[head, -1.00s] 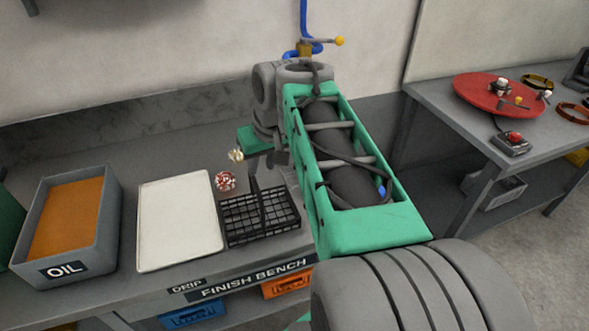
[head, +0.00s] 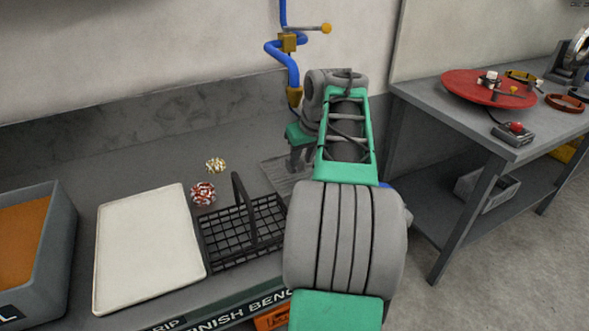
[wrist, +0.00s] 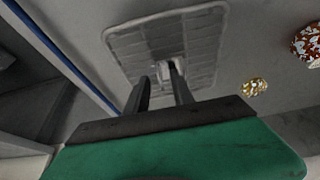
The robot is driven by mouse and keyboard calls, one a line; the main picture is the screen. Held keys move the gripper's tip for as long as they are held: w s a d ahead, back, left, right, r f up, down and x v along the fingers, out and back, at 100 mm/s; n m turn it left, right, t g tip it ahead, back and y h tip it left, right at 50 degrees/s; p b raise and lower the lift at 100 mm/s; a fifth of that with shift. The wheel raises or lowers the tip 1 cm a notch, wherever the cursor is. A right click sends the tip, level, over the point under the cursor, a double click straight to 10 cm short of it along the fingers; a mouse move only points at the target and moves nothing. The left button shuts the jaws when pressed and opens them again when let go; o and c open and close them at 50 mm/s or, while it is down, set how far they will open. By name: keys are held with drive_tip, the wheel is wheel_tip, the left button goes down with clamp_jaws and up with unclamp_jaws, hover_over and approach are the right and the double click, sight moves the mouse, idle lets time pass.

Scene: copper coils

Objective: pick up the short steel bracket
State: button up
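My gripper (head: 297,160) is low over a grey ribbed plate (head: 272,173) at the back of the bench in the head view. In the wrist view my gripper (wrist: 158,72) is open, its two dark fingers apart and pointing at the ribbed plate (wrist: 125,42). A small pale grey metal piece (wrist: 170,68), perhaps the short steel bracket, shows by the fingertips. It is partly hidden by the right finger, and I cannot tell whether it is touched. No bracket can be made out in the head view.
A black wire basket (head: 228,232) with a raised handle stands left of my gripper. A red-white coil (head: 203,193) and a yellowish coil (head: 215,165) lie behind it. A white tray (head: 150,250) and an oil bin (head: 62,235) are further left. A blue pipe (head: 293,72) rises behind.

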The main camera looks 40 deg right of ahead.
drive_tip(key=shift+c, duration=0.2)
clamp_jaws()
drive_tip(key=shift+r, duration=0.1)
idle(1.0)
